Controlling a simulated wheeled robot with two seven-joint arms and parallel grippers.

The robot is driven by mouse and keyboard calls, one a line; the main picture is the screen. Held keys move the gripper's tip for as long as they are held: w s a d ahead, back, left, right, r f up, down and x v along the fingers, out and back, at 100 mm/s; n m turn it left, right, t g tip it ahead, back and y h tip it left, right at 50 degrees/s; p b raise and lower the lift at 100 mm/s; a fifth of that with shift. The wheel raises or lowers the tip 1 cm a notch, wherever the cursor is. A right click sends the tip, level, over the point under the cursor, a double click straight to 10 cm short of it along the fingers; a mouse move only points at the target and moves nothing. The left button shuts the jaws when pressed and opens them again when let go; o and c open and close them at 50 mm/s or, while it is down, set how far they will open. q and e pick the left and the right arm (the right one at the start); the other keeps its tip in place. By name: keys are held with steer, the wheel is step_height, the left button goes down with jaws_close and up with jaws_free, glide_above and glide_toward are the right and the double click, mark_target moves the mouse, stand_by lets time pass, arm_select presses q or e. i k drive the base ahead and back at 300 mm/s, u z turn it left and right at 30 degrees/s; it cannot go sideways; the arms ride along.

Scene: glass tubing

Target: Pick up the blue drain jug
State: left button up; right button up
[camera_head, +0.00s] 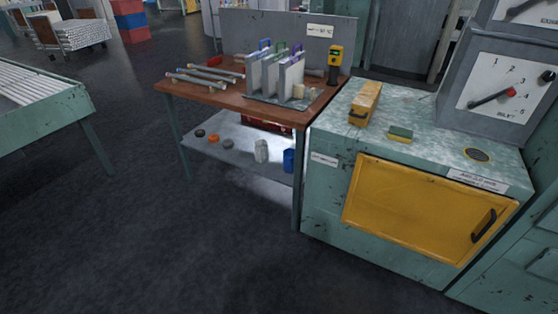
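A blue jug (289,161) stands on the lower shelf of the brown-topped workbench, near its right end. Its right side is partly hidden by the bench's front right leg. A whitish, faceted container (261,151) stands to its left on the same shelf. Neither of my grippers shows in the head view.
A green cabinet with a yellow door (420,213) stands right of the bench. A roller table (40,110) is at left. The floor in front is clear.

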mark_target(288, 155)
steer(key=z, duration=0.15)
steer(key=i, duration=0.45)
steer(key=z, duration=0.6)
steer(key=i, duration=1.25)
steer(key=z, duration=0.3)
